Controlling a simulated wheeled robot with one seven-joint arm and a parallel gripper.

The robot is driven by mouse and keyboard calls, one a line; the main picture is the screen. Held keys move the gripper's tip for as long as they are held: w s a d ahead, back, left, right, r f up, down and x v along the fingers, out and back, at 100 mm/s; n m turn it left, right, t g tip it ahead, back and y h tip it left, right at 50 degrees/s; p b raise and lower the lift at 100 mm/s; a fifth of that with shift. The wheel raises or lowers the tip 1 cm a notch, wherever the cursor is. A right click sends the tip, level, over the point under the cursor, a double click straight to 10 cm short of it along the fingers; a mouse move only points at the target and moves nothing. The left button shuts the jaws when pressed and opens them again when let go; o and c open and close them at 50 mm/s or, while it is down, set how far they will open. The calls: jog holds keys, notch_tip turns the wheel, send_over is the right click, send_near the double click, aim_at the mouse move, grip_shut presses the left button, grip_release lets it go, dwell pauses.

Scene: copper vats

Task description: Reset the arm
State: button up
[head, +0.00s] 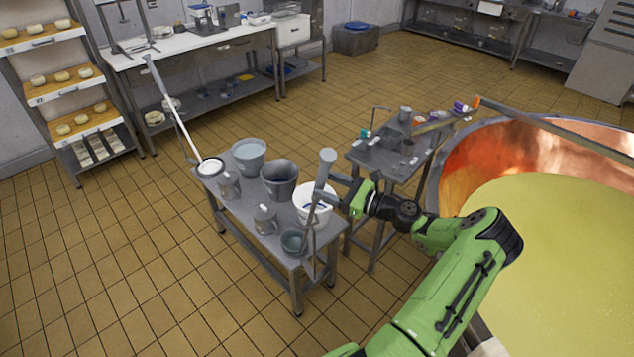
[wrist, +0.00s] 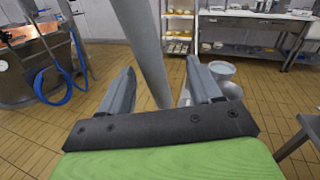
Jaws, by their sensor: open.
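My green arm reaches in from the lower right in the head view. My gripper (head: 337,188) is over the right end of a small metal table (head: 240,232). It is open, with its two dark fingers spread apart in the wrist view (wrist: 160,72). A grey pole (wrist: 146,45) runs through the gap between the fingers, and I cannot tell whether it touches either one. In the head view a grey upright handle (head: 325,167) stands right beside the fingers. Its lower part runs down past a white bowl (head: 304,209).
The table holds a grey bucket (head: 249,153), a dark bucket (head: 279,178), metal jugs and a small bowl (head: 293,240). A second cluttered metal table (head: 377,157) stands behind my wrist. A copper vat (head: 468,150) of yellow liquid is on the right. Tiled floor at left is clear.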

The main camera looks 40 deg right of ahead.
jog(key=v, duration=1.1)
jog(key=shift+s+b, duration=0.2)
jog(key=shift+b, duration=0.15)
jog(key=shift+r, duration=0.1)
